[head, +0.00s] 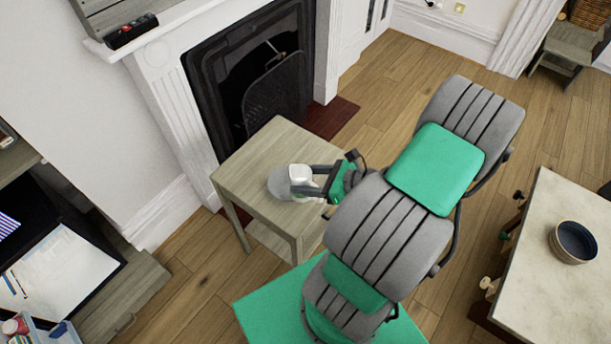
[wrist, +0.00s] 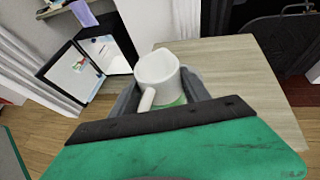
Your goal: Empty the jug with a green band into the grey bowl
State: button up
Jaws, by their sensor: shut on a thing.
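A white jug (wrist: 158,68) with a handle and a green band low on its body is between the fingers of my gripper (wrist: 160,92) in the wrist view. It looks upright, and its contents cannot be made out. In the head view my gripper (head: 306,180) is shut on the white jug (head: 300,174) over the small wooden table. A rounded grey shape (head: 278,184) is just left of the jug; I cannot tell whether it is a bowl. A round bowl (head: 573,242) with a dark inside and paler rim stands on the pale-topped table at the right.
The small wooden table (head: 250,165) has bare top around the jug. A fireplace (head: 255,85) is behind it. The pale-topped table (head: 545,285) stands at the right, with wooden floor between. A shelf unit (head: 90,270) is at the left.

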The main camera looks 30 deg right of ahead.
jog(key=shift+s+r+g+h+p, duration=0.15)
jog(key=shift+r+g+h+p, duration=0.35)
jog(key=shift+g+p, duration=0.65)
jog(key=shift+m+g+p, duration=0.25)
jog(key=shift+m+p, duration=0.05)
jog(key=shift+r+g+h+p, duration=0.15)
jog(key=shift+g+h+p, duration=0.2)
jog(key=shift+g, duration=0.45)
jog(key=shift+f+m+g+h+b, duration=0.35)
jog(key=shift+f+g+b, duration=0.15)
jog(key=shift+g, duration=0.4)
jog(key=shift+f+g+b, duration=0.7)
jog(key=shift+f+b, duration=0.3)
jog(key=shift+w+f+m+g+h+b, duration=0.25)
jog(key=shift+w+f+g+h+b, duration=0.15)
jog(key=shift+g+b, duration=0.3)
